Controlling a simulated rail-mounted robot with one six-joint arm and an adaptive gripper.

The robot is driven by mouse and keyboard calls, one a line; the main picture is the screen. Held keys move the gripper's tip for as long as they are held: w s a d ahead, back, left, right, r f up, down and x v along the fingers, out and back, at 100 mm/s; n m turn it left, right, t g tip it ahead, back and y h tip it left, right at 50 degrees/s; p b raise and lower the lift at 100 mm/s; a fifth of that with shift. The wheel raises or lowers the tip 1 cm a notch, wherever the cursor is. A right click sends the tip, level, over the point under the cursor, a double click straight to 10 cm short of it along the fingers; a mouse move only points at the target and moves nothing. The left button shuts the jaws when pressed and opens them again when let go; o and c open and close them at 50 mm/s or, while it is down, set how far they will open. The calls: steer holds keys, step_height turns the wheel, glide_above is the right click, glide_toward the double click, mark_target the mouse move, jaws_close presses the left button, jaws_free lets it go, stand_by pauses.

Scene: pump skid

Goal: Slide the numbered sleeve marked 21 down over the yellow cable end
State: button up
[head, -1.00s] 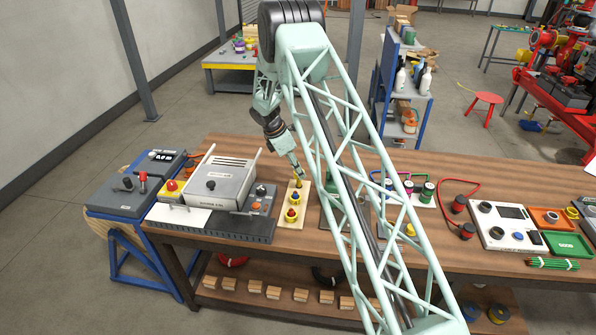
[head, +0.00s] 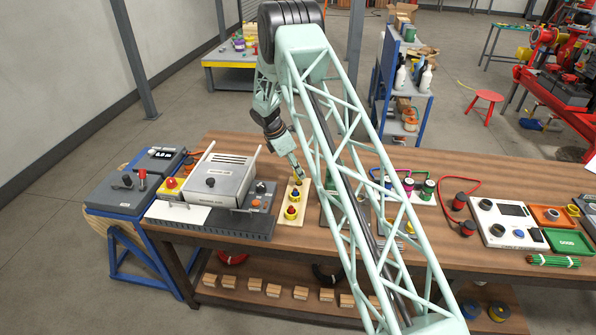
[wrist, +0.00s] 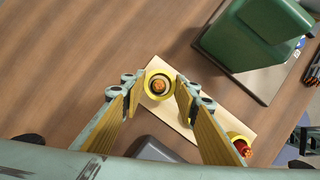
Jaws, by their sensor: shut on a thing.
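My gripper (head: 299,181) is at the far end of a pale board on the bench. In the wrist view its fingertips (wrist: 157,86) are closed on the sides of a round yellow ring (wrist: 158,75). An orange, copper-like core (wrist: 159,86) shows inside the ring. I cannot read a number on it, and cannot tell whether the ring sits around the yellow cable end or just above it. Nearer on the board (head: 287,220) stand a blue-topped piece (head: 295,194) and a red-topped piece (head: 291,212) with yellow bases.
A grey machine housing (head: 224,181) stands left of the board. A green block (wrist: 250,35) is close beside the board in the wrist view. Spools and a white meter panel (head: 505,223) lie further right. Bare wood surrounds the board's far end.

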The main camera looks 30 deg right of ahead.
steer(key=shift+f+b, duration=0.65)
steer(key=shift+f, duration=0.8)
stand_by(0.5)
steer(key=o, duration=0.8)
steer(key=shift+r, duration=0.1)
steer(key=v, duration=1.1)
steer(key=shift+a+r, duration=0.25)
steer(key=shift+r, duration=0.1)
